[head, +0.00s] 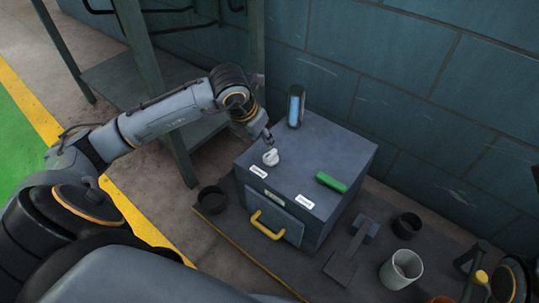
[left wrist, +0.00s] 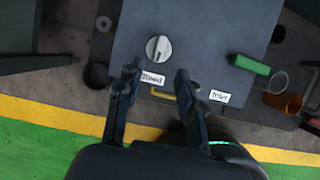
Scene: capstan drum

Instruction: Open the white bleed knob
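The white bleed knob (head: 271,157) stands on top of a blue-grey box (head: 334,160), near its left side. In the left wrist view the round knob (left wrist: 158,47) shows a raised grip bar, with a white label (left wrist: 152,77) beside it. My left gripper (head: 267,138) is just above the knob in the head view. In the left wrist view its two fingers (left wrist: 159,68) are spread with nothing between them, and the knob lies just beyond the tips. I see no contact.
A green handle (head: 331,182) and a blue-faced gauge (head: 296,105) are on the box top. A yellow handle (head: 267,225) is on its front. Dark cups and a grey cup (head: 401,269) stand around it. A metal table (head: 150,85) stands left, a tiled wall behind.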

